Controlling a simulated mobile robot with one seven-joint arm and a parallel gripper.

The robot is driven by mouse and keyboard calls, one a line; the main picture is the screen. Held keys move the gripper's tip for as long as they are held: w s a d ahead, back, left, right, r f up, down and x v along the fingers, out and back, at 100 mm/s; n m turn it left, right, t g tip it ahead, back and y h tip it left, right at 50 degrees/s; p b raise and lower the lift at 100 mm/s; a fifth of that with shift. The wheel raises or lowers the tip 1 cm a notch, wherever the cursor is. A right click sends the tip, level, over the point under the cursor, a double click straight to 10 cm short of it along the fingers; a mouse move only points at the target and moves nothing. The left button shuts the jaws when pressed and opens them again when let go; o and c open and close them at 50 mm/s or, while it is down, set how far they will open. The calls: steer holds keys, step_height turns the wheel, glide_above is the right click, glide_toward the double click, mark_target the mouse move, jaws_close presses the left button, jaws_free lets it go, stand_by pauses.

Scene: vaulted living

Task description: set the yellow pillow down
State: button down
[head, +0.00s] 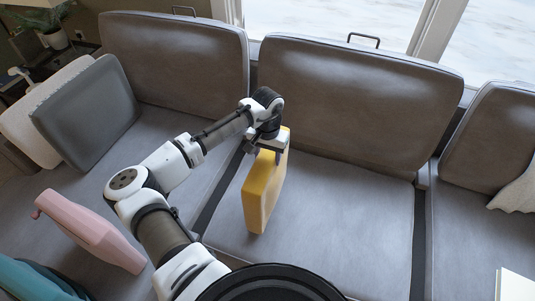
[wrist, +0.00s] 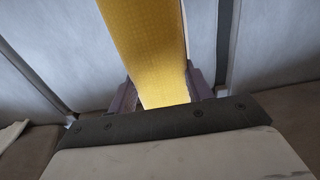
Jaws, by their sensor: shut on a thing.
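The yellow pillow (head: 264,192) is upright in the head view, standing on its narrow edge over the middle seat cushion (head: 340,215) of the grey sofa, near the seam on its left. My gripper (head: 270,143) is shut on the top edge of the pillow, with the arm reaching in from the lower left. In the wrist view the yellow pillow (wrist: 150,55) runs between my two fingers. I cannot tell whether its lower edge touches the seat. The part between the fingers is partly hidden.
A grey pillow (head: 85,112) and a white pillow (head: 40,120) lean at the left. A pink object (head: 90,230) and a teal one (head: 30,280) lie at the lower left. A pale cloth (head: 515,190) hangs at the right. The seat right of the yellow pillow is clear.

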steer(key=c, duration=0.6)
jaws_free()
steer(key=shift+f, duration=0.1)
step_height(320, 180, up, 12)
steer(key=shift+r+b, duration=0.15)
steer(key=shift+b, duration=0.9)
